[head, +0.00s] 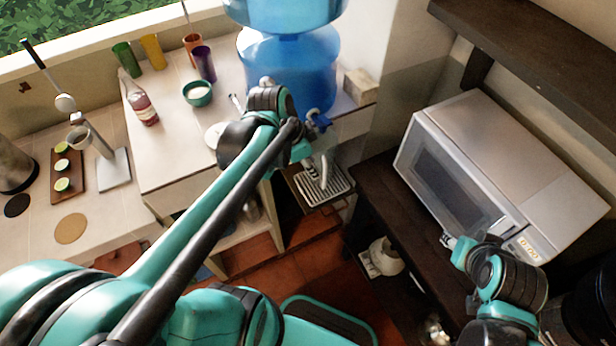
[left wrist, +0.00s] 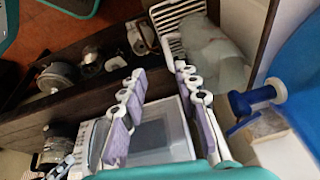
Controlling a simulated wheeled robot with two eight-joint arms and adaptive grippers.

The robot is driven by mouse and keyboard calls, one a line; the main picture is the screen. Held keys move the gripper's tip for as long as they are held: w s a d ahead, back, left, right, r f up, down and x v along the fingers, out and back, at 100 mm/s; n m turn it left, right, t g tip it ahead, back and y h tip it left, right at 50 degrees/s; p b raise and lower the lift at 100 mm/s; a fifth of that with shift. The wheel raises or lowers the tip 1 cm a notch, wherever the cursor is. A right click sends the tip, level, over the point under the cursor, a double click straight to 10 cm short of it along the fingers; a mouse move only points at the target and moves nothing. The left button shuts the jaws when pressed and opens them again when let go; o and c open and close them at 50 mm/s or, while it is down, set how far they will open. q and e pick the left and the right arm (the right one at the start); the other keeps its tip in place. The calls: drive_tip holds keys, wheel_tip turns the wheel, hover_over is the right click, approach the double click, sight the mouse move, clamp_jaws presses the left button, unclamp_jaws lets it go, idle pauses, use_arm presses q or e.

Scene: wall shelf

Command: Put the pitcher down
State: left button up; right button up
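A pale, translucent, rounded vessel (left wrist: 216,52), which may be the pitcher, stands beside a slatted drip tray (left wrist: 178,12) in the left wrist view. My left gripper (left wrist: 160,76) is open, its two fingers well apart with nothing visible between them; the right-hand finger is close to the vessel, but contact is unclear. In the head view my left gripper (head: 314,165) is below the blue water dispenser (head: 290,70), over the drip tray (head: 334,188); the vessel cannot be made out there. My right gripper (head: 449,241) is at the microwave's front, its fingers too small to judge.
A microwave (head: 530,150) stands on a dark shelf at right. A white rounded item (head: 383,258) is below it. The left counter holds a bottle (head: 140,102), a green bowl (head: 197,92), several coloured cups and a wooden tray (head: 77,188). Floor shows between the counters.

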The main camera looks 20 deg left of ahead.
use_arm(q)
drive_tip(key=s+d+r+n+t+y, duration=0.1)
drive_tip(key=s+n+t, duration=0.3)
drive_tip(key=n, duration=0.5)
drive_tip(key=shift+s+d+r+y, duration=0.25)
drive_tip(key=shift+s+d+y, duration=0.3)
drive_tip(key=shift+s, duration=0.6)
drive_tip(key=shift+a+f, duration=0.1)
wheel_tip(320, 180, down, 4)
drive_tip(key=b, duration=0.4)
drive_tip(key=shift+f+b, duration=0.25)
drive_tip(key=shift+b, duration=0.1)
